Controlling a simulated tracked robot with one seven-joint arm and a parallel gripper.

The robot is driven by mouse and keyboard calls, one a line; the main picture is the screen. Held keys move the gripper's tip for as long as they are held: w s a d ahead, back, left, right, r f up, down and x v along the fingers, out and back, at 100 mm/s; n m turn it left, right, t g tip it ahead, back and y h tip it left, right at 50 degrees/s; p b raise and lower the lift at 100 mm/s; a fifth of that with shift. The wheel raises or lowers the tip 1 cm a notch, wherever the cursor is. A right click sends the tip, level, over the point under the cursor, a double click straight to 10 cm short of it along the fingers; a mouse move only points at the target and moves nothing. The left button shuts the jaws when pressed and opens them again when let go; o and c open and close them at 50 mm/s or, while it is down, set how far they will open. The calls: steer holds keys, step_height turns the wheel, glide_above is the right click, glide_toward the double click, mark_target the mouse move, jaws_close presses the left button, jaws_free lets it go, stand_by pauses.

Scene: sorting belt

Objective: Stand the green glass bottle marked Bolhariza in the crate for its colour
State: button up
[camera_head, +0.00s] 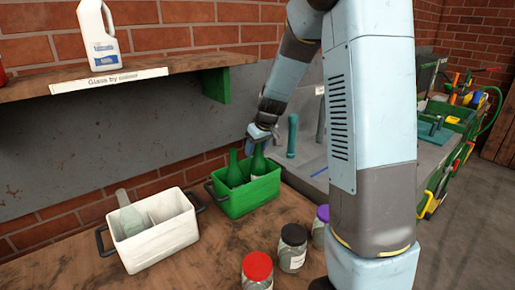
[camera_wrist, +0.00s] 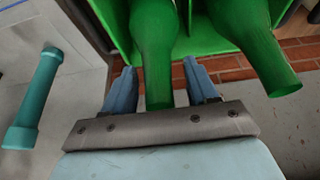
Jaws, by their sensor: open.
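The green crate (camera_head: 262,199) stands on the wooden bench below the shelf. Two green glass bottles stand in it, a right one (camera_head: 259,164) and a left one (camera_head: 235,171). The right one has a pale label patch; I cannot read Bolhariza on either. My gripper (camera_head: 259,136) is over the right bottle's neck. In the wrist view my gripper (camera_wrist: 160,68) is open, with the right bottle (camera_wrist: 154,35) upright between its fingers and small gaps at the sides. The left bottle (camera_wrist: 255,45) is beside it, outside the fingers.
A white crate (camera_head: 160,243) with a pale clear bottle (camera_head: 130,217) stands to the left. Jars with red (camera_head: 257,266), black (camera_head: 294,235) and purple lids stand in front. A teal cylinder (camera_head: 292,136) stands right of my gripper. The shelf (camera_head: 140,76) overhangs the left.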

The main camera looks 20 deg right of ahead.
steer(key=v, duration=1.1)
steer(key=s+r+m+h, duration=0.1)
steer(key=s+r+m, duration=0.1)
steer(key=s, duration=1.3)
steer(key=s+a+r+m+t, duration=0.1)
steer(key=s+r, duration=0.4)
steer(key=s, duration=1.1)
steer(key=shift+m+t+h, duration=0.3)
steer(key=shift+m+h, duration=0.1)
steer(key=shift+m, duration=0.4)
